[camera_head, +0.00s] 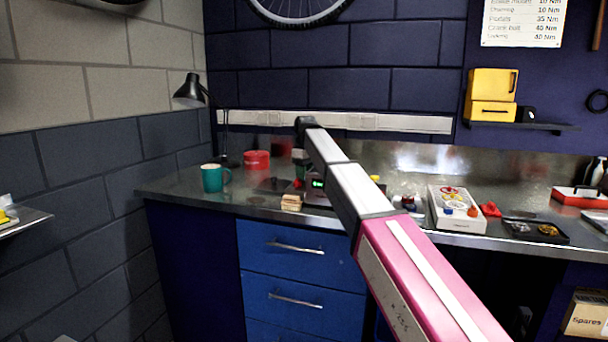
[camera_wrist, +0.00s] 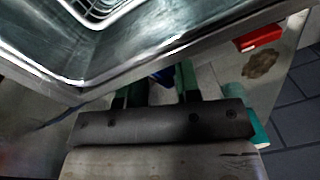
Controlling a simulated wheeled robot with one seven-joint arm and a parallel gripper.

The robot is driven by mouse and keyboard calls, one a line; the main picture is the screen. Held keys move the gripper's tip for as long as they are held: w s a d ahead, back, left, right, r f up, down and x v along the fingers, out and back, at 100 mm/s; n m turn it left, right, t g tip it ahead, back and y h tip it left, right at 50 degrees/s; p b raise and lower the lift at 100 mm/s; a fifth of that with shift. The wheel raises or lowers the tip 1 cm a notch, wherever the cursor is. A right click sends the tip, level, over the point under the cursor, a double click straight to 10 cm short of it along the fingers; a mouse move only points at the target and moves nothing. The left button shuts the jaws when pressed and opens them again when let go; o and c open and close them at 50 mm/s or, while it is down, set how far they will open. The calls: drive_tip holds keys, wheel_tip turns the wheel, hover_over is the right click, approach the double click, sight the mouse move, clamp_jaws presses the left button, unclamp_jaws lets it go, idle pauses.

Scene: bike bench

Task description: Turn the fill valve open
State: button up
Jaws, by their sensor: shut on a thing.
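In the wrist view, the two dark green fingers of my gripper (camera_wrist: 160,86) reach in under the edge of a large metal housing. A small dark blue piece (camera_wrist: 163,76) shows between the fingertips, and they are shut on it. It looks like the handle of the fill valve, but most of it is hidden, so I cannot tell how far it is turned.
A teal mug (camera_head: 212,178) and a red tin (camera_head: 256,160) stand left on the metal bench (camera_head: 165,187). A small wooden block (camera_head: 291,202) lies at the front edge. A white parts tray (camera_head: 437,215) and black tray (camera_head: 535,231) lie right. A black lamp (camera_head: 190,92) overhangs the left end.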

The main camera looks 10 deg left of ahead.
drive_tip(key=o, duration=0.9)
drive_tip(key=shift+r, duration=0.15)
drive_tip(key=r, duration=1)
drive_tip(key=shift+w+d+r, duration=0.1)
drive_tip(key=shift+w+r, duration=0.15)
drive_tip(key=shift+r, duration=0.05)
drive_tip(key=shift+o, duration=0.2)
